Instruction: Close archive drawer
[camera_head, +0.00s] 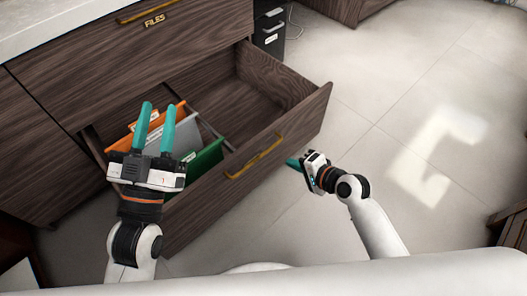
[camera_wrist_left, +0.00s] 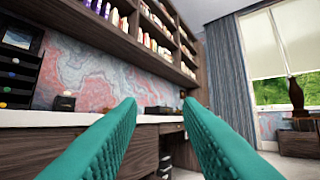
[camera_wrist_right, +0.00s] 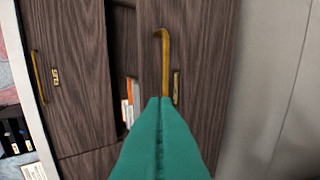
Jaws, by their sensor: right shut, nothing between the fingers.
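The archive drawer (camera_head: 306,117) is dark wood and pulled far out of the cabinet in the head view. Its front carries a brass handle (camera_head: 254,158). Orange, white and green folders (camera_head: 205,160) stand inside its left part; the right part looks empty. My left gripper (camera_head: 157,108) is open and empty, pointing up above the folders. My right gripper (camera_head: 293,162) is shut and empty, close to the front panel, right of the handle. In the right wrist view its closed teal fingers point at the drawer front (camera_wrist_right: 206,70), just below the handle (camera_wrist_right: 163,62); contact cannot be told.
A closed upper drawer labelled FILES (camera_head: 155,20) sits above the open one. A black cabinet (camera_head: 270,32) stands beyond the drawer. The tiled floor (camera_head: 400,110) to the right is clear. The left wrist view shows shelves (camera_wrist_left: 150,35) and a window (camera_wrist_left: 280,60).

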